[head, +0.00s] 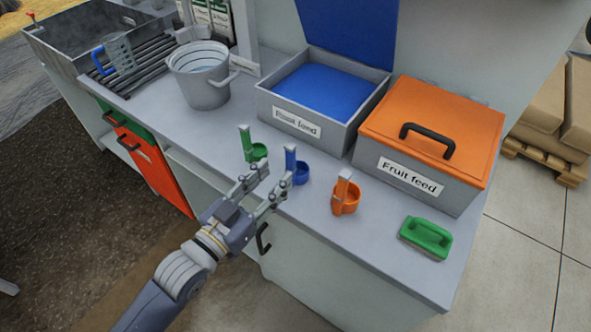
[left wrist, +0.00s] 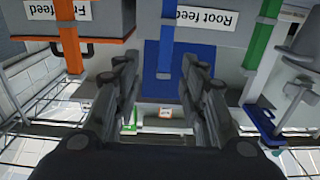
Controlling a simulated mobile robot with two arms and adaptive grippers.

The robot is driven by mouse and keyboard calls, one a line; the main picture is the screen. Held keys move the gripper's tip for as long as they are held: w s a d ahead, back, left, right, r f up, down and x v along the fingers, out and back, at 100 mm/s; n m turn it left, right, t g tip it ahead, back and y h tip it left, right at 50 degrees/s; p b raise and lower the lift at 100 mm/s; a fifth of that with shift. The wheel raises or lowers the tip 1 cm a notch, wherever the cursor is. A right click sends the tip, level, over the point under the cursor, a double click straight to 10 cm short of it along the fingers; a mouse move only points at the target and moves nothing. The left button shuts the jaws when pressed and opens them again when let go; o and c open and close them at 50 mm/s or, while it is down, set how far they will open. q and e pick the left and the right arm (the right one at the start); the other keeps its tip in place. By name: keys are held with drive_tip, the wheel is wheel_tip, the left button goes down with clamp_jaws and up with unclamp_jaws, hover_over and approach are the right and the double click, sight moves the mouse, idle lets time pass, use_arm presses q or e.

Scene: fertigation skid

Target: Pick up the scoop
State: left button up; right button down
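Three scoops stand in a row on the bench: a green scoop (head: 253,150), a blue scoop (head: 296,168) and an orange scoop (head: 345,194), each with a cup and an upright handle. My left gripper (head: 268,181) is open just in front of the blue scoop, one finger towards the green scoop. In the left wrist view the gripper (left wrist: 160,66) is open, and the blue scoop (left wrist: 164,58) shows between and beyond its fingers. The orange scoop (left wrist: 75,45) is at left and the green scoop (left wrist: 261,45) at right. I cannot tell whether a finger touches the blue scoop.
Behind the scoops stand an open Root feed box (head: 318,112) with blue contents or lining and a shut orange-lidded Fruit feed box (head: 435,125). A grey bucket (head: 202,77) stands at left. A green-handled brush-like block (head: 426,238) lies at the right front.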

sight(288, 158)
use_arm(q)
drive_tip(key=x, duration=0.2)
drive_tip(key=shift+w+d, duration=0.2)
drive_tip(key=shift+w, duration=0.1)
drive_tip(key=shift+w+d, duration=0.25)
drive_tip(key=shift+w, duration=0.2)
drive_tip(key=p+x, duration=0.1)
drive_tip(key=x, duration=0.3)
drive_tip(key=shift+w+a, duration=0.15)
drive_tip(key=shift+w, duration=0.05)
drive_tip(key=shift+w+d, duration=0.25)
drive_tip(key=shift+w, duration=0.1)
use_arm(e)
drive_tip(key=shift+w+r, duration=0.65)
drive_tip(key=shift+w, duration=0.1)
use_arm(q)
clamp_jaws()
use_arm(e)
drive_tip(key=shift+s, duration=0.1)
